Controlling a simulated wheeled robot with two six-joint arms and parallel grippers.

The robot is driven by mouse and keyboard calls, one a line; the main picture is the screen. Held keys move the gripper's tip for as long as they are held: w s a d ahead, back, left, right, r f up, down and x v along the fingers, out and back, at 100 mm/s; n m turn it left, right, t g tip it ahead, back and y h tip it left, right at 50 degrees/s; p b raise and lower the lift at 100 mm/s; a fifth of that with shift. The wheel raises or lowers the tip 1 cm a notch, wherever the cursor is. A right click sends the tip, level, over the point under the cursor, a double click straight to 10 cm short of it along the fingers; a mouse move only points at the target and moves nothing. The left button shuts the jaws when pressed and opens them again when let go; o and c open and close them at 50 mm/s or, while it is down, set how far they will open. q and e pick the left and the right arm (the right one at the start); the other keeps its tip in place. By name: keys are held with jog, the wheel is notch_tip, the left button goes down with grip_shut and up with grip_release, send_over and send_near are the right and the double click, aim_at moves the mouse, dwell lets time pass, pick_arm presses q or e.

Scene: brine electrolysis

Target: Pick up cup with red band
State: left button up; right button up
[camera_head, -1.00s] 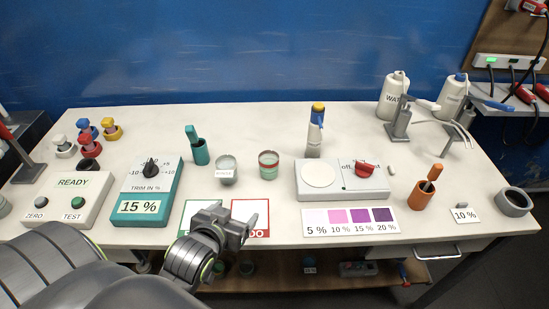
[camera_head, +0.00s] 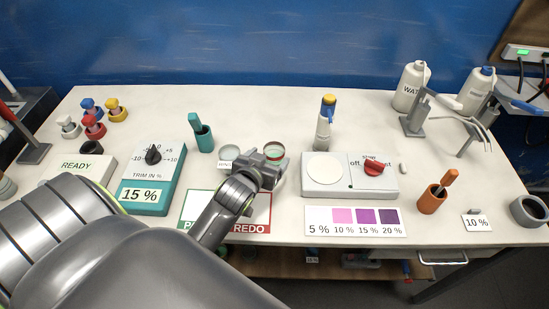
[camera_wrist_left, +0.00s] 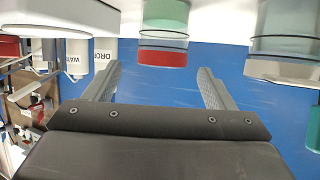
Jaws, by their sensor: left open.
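The cup with the red band (camera_head: 274,150) stands on the table, its lower part hidden behind my left gripper (camera_head: 266,162). It is a clear cup with a red band at the rim and green contents. In the left wrist view, which is turned upside down, the red-banded cup (camera_wrist_left: 164,45) lies ahead, in line with the gap between the open fingers of my left gripper (camera_wrist_left: 158,80). Nothing is held, and the cup looks to be beyond the fingertips. My right gripper is not in view.
A second clear cup (camera_head: 228,153) with a label stands just left, close to the gripper; it shows in the wrist view too (camera_wrist_left: 285,45). A white device with a red knob (camera_head: 374,167) stands to the right, and a teal holder (camera_head: 202,138) to the left.

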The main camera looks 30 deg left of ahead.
aim_at(278, 147)
pick_arm(q)
jog(key=shift+x, duration=1.1)
jog(key=shift+p+x, duration=0.75)
jog(key=shift+x, duration=1.45)
jog(key=shift+w+a+f, duration=0.15)
jog(key=shift+w+f, duration=0.1)
jog(key=shift+w, duration=0.1)
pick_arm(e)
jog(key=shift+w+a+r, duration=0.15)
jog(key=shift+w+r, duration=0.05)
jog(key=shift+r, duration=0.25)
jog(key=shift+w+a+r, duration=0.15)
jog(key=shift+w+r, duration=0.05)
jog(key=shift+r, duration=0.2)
pick_arm(q)
jog(key=shift+c, duration=0.3)
jog(key=c, duration=1.1)
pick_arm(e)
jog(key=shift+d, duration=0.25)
